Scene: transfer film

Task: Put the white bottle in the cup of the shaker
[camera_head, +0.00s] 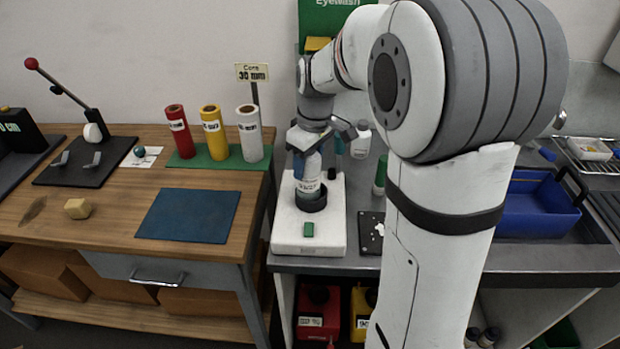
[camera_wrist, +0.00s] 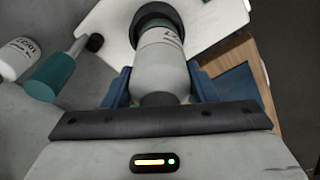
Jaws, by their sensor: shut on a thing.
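The white bottle (camera_head: 309,172) has a printed label and a dark cap end. It stands roughly upright, also seen in the wrist view (camera_wrist: 162,62). My gripper (camera_wrist: 161,88) is shut on its upper part, with a blue finger on each side. The black cup (camera_head: 311,199) of the shaker is right below, and its ring (camera_wrist: 153,12) surrounds the bottle's lower end in the wrist view. How deep the bottle sits in the cup I cannot tell. The shaker (camera_head: 309,238) is a white box with a green button on its front.
Another white bottle (camera_head: 360,142) and a green-topped bottle (camera_head: 381,174) stand right of the shaker. A dark plate (camera_head: 371,238) lies near them. A blue bin (camera_head: 540,210) is further right. The wooden bench (camera_head: 110,213) with coloured rolls is to the left.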

